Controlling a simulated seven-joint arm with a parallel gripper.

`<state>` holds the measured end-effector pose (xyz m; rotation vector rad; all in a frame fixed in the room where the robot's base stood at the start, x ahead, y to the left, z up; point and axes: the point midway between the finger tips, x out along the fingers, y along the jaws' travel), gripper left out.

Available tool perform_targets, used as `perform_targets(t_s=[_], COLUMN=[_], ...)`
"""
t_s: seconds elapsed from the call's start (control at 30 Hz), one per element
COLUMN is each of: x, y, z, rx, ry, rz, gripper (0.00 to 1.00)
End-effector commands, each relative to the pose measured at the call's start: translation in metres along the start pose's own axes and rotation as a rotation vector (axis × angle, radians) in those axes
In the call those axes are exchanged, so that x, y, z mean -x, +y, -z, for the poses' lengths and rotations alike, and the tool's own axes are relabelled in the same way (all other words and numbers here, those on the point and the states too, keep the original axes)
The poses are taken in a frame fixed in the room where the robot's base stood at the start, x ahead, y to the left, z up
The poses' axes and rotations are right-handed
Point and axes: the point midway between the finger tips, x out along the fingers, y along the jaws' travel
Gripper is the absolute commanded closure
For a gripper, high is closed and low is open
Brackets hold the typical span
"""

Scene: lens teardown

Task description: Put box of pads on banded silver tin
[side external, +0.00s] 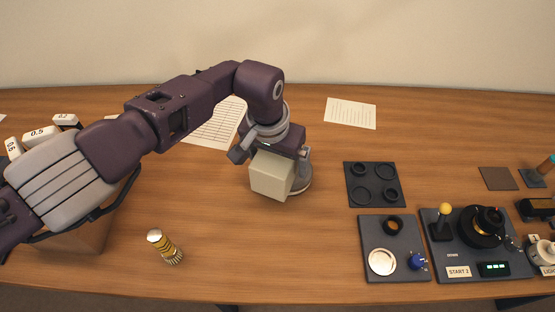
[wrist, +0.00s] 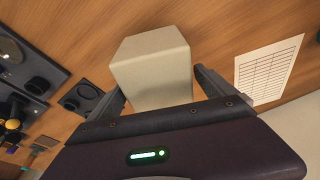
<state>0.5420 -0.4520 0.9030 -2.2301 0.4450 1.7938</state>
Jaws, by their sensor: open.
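The box of pads is a plain cream box (side external: 272,176), seen below my gripper in the side view. In the wrist view the box (wrist: 152,68) stands between the two fingers. My gripper (side external: 271,158) is open, with one finger on either side of the box; the wrist view shows the fingers (wrist: 160,88) spread. A round silver piece (side external: 304,183), which looks like the banded silver tin, shows at the box's right, partly hidden by the box and a finger. I cannot tell whether the box rests on it.
A dark tray with round recesses (side external: 357,191) lies right of the box. Another tray (side external: 371,235) holds a silver disc, and a control panel (side external: 455,266) is beside it. Paper sheets (side external: 350,113) lie behind. The front middle is clear.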

Motion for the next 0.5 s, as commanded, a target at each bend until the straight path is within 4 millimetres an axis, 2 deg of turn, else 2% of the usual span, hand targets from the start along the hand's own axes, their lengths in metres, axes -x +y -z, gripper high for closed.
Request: perform_targets(t_s=[0.2, 0.3, 0.4, 0.5], x=[0.061, 0.084, 0.101, 0.11], y=[0.001, 0.001, 0.001, 0.001], z=[0.001, 0.001, 0.001, 0.0], rx=[-0.001, -0.002, -0.001, -0.001], ry=[0.004, 0.003, 0.003, 0.0], rz=[-0.005, -0.004, -0.002, -0.001], gripper=[0.06, 0.06, 0.06, 0.06])
